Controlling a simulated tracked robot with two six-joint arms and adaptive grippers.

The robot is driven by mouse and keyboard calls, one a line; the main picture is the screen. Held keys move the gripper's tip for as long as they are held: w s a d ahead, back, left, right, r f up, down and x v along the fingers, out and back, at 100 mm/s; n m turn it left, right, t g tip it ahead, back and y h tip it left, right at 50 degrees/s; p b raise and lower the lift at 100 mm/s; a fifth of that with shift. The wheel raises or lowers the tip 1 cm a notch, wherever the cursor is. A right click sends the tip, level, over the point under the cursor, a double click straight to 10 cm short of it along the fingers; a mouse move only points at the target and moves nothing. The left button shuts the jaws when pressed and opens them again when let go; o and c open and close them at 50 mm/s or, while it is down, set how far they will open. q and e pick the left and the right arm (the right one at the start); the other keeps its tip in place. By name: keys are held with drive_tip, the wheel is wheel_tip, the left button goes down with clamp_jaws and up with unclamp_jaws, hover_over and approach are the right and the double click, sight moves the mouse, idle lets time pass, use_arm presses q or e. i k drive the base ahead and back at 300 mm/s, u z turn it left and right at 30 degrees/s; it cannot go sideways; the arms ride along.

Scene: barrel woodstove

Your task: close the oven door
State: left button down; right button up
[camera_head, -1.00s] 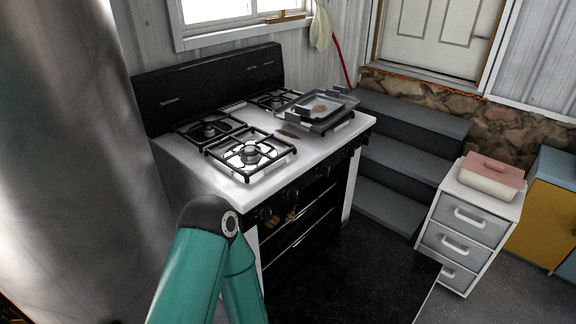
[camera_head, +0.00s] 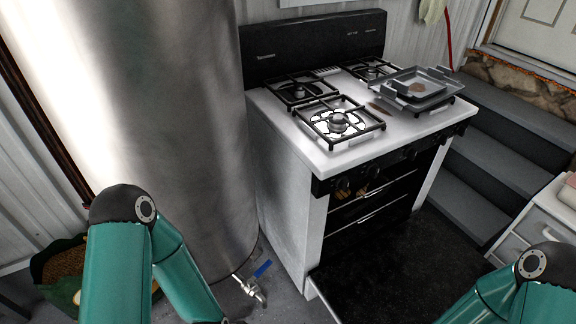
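The stove (camera_head: 290,190) is white with a black back panel and stands in the middle of the view. Its oven door (camera_head: 390,255) is a dark panel folded down and out, low in front of the stove. The oven cavity (camera_head: 370,205) is open, with racks showing inside. My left arm comes in at the lower left and my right arm at the lower right, both teal with dark elbow joints. Neither gripper shows in the view.
A large metal cylinder (camera_head: 190,120) stands left of the stove, with a blue-handled tap (camera_head: 258,275) low down. Pans (camera_head: 415,88) sit on the right burner. Grey steps (camera_head: 510,125) and a white drawer unit (camera_head: 535,225) are on the right.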

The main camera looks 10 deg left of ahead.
sight(413, 272)
drive_tip(key=u, duration=0.6)
drive_tip(key=k, duration=1.4)
drive_tip(key=z, duration=0.75)
drive_tip(key=i, duration=1)
drive_tip(key=u, duration=0.1)
